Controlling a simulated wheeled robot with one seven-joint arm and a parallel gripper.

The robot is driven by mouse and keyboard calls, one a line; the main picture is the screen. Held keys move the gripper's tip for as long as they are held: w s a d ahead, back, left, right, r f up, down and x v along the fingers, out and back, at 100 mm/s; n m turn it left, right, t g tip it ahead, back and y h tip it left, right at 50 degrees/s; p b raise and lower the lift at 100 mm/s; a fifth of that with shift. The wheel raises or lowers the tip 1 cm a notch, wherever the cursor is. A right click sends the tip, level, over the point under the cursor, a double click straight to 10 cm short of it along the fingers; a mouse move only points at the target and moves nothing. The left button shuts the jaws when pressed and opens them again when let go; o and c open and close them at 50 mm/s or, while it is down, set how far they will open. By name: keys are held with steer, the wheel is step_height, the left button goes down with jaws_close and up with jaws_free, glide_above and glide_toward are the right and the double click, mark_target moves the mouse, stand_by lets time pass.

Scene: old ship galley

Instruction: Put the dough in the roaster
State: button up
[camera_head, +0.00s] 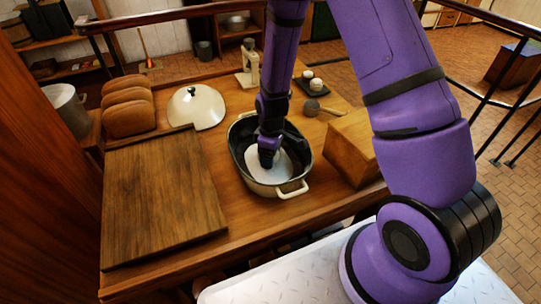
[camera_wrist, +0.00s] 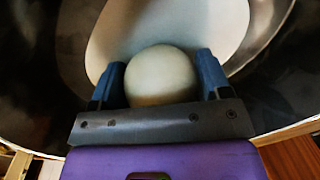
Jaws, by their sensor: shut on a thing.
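The roaster (camera_head: 302,186) is an oval pot with a dark inside, pale outside and a handle at its front, standing open on the wooden table. My gripper (camera_head: 267,158) points down inside it. In the wrist view my gripper (camera_wrist: 160,78) is shut on a smooth pale ball, which looks like the dough (camera_wrist: 161,76), one blue finger on each side. A flat white oval piece (camera_head: 283,170) lies below the ball inside the roaster; it also shows in the wrist view (camera_wrist: 215,30). In the head view my gripper hides the ball. I cannot tell whether the ball touches the white piece.
A domed cream lid (camera_head: 197,108) lies behind and left of the roaster. A dark wooden board (camera_head: 160,190) covers the table's left front. Brown loaves (camera_head: 127,105) stand behind it. A wooden block (camera_head: 348,148) is close on the roaster's right, with a ladle (camera_head: 316,107) behind.

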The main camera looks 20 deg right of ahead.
steer(key=shift+f, duration=0.2)
steer(key=shift+f, duration=0.15)
steer(key=o, duration=1)
